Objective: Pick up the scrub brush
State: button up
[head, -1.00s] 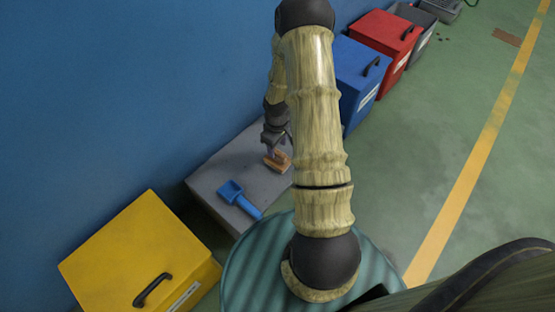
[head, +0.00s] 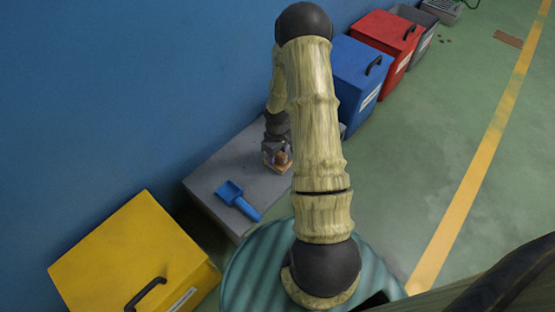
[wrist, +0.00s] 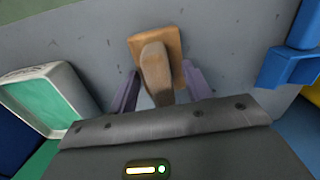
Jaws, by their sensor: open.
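The scrub brush (wrist: 172,45), a wooden block with a rounded wooden handle, lies on the grey platform (head: 232,168). In the head view the brush (head: 284,166) is partly covered by my gripper (head: 277,152). In the wrist view my gripper (wrist: 160,92) is open, with one purple finger on each side of the brush's handle. The handle reaches between the fingers, and I see a gap on both sides. Whether a finger touches the brush I cannot tell.
A blue dustpan (head: 237,199) lies on the platform in front of the brush; part of it shows in the wrist view (wrist: 292,60). A yellow box (head: 125,250) stands at the front left. Blue (head: 352,75) and red (head: 380,35) boxes stand behind. A blue wall borders the platform.

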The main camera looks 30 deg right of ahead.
grip_shut()
jog(key=shift+r, duration=0.15)
notch_tip(320, 180, up, 10)
jog(key=p, duration=0.6)
